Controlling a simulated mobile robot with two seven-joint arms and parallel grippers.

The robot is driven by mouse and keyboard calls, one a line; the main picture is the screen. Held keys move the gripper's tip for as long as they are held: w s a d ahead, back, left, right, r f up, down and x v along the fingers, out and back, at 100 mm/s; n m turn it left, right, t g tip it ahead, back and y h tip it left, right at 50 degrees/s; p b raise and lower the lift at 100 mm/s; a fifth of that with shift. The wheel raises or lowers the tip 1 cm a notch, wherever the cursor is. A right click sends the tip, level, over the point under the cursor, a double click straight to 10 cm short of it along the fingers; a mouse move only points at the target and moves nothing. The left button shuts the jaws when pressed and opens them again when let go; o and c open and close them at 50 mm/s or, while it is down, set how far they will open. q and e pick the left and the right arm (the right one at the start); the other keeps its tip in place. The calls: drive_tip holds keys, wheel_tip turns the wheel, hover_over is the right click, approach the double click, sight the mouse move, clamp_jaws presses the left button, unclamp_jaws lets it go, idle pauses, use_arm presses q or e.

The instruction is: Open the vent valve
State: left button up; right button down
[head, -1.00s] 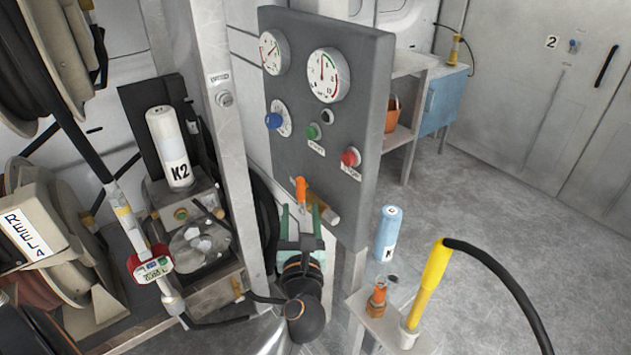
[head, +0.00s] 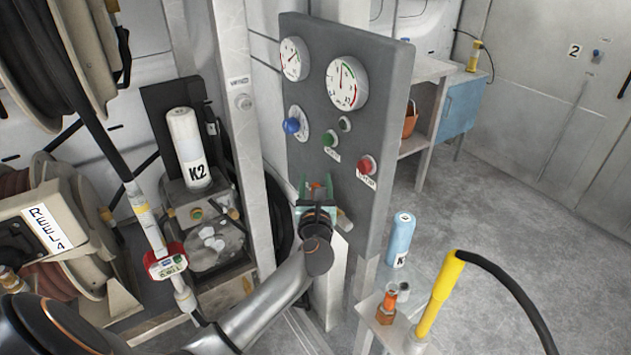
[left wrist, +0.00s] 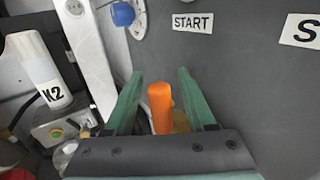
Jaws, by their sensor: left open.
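The valve is an orange lever (head: 319,187) with a brass body low on the grey gauge panel (head: 300,155); I see no readable vent label on it. My left gripper (head: 317,182) has green fingers and is open at the lever. In the left wrist view, the orange lever (left wrist: 160,105) stands upright between the open fingers of my left gripper (left wrist: 160,76), with a visible gap on each side. The brass body is mostly hidden behind the lever and the gripper. My right gripper is not in view.
The panel carries gauges, a blue knob (head: 292,126), a green button (head: 329,139) and a red button (head: 366,165). A metal post (head: 240,110) stands left of it.

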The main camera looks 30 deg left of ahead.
use_arm(q)
clamp_jaws()
idle(0.5)
idle(1.0)
